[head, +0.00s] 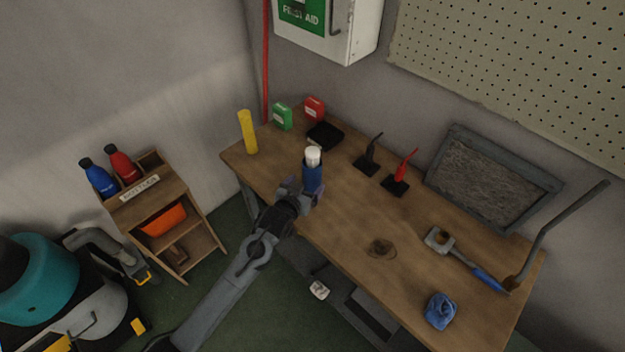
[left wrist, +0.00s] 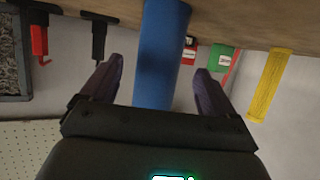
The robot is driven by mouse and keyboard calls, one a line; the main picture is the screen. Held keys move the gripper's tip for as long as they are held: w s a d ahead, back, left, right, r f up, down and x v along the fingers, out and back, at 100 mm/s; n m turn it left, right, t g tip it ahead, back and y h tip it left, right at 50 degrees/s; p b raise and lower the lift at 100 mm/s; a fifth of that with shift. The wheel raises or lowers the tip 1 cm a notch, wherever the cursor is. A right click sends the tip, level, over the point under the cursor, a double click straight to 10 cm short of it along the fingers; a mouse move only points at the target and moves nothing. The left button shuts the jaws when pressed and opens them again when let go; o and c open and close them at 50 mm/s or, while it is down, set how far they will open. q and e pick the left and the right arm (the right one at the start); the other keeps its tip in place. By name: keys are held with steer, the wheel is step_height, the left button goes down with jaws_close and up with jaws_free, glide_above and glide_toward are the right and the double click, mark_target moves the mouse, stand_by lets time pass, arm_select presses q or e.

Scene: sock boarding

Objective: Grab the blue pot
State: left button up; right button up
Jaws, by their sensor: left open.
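The blue pot (head: 312,176), a blue cylinder with a white top, stands upright near the front edge of the wooden table in the head view. My left gripper (head: 303,191) reaches in from the front at the pot's lower part. In the left wrist view, which is upside down, the blue pot (left wrist: 162,45) lies between the two open fingers of my left gripper (left wrist: 159,68), with gaps on both sides. The pot's white top is hidden there. My right gripper is not in view.
A yellow cylinder (head: 247,132), a green box (head: 282,116), a red box (head: 314,107) and a black box (head: 324,136) stand behind the pot. Black (head: 369,158) and red (head: 400,176) upright items are to the right.

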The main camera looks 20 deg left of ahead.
mark_target(309, 182)
arm_select(q)
steer(key=shift+b+x, duration=0.85)
steer(key=shift+x, duration=2.25)
steer(key=shift+f, duration=0.1)
steer(key=shift+c, duration=0.3)
steer(key=c, duration=1.1)
steer(key=shift+o, duration=0.2)
